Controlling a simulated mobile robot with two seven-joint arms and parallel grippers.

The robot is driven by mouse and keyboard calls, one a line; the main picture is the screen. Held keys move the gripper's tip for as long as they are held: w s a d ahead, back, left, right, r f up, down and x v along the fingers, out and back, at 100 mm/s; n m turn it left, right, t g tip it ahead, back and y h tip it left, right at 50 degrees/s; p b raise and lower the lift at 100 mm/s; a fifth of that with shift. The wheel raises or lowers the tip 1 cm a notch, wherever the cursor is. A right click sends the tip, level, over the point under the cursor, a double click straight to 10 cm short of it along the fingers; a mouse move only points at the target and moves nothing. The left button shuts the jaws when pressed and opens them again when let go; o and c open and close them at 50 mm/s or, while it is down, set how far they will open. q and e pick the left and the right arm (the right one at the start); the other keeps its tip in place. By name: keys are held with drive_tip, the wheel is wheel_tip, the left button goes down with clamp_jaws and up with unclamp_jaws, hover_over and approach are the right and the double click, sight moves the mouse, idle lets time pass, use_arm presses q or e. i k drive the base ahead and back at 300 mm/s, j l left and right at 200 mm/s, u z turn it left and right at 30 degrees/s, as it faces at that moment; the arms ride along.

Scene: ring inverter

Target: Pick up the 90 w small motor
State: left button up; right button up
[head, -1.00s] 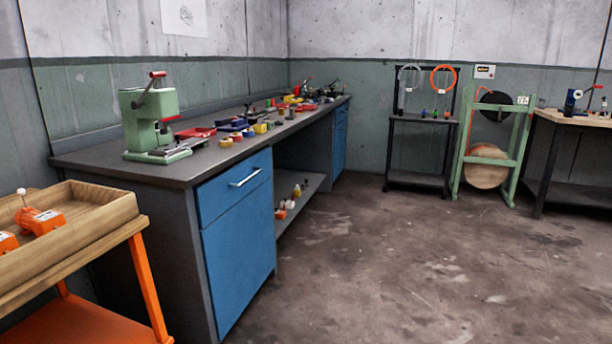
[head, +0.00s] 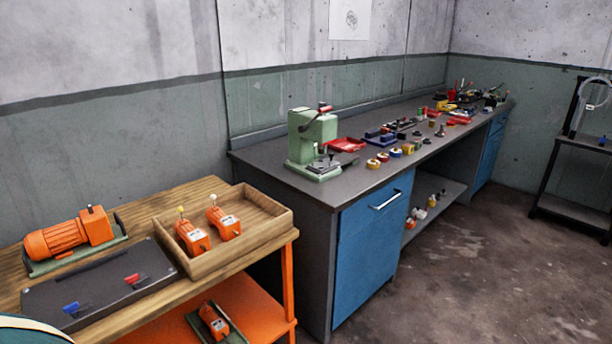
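Two small orange motors stand in the wooden tray in the head view: a left one (head: 192,237) with a yellow-tipped shaft and a right one (head: 224,222) with a pale-tipped shaft. Both have white labels too small to read, so I cannot tell which is 90 W. A larger orange motor (head: 70,235) lies on a green base on the left of the wooden-topped table. Another orange unit (head: 213,321) sits on the lower orange shelf. Neither of my grippers is in view.
The wooden tray (head: 262,233) sits on the table's right end. A dark panel (head: 105,283) with red and blue clips lies in front. A grey workbench (head: 270,160) with a green press (head: 313,143) and small parts stands right. The floor (head: 450,285) at right is clear.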

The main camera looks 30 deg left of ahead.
sight(219, 329)
drive_tip(key=u, duration=1.65)
drive_tip(key=i+l, duration=0.15)
drive_tip(key=l, duration=0.4)
drive_tip(key=i+l+u, duration=0.1)
drive_tip(key=l, duration=0.4)
drive_tip(key=i+l+u, duration=0.1)
drive_tip(key=l, duration=0.45)
drive_tip(key=i+l, duration=0.85)
drive_tip(key=i, duration=0.2)
drive_tip(key=j+u, duration=0.05)
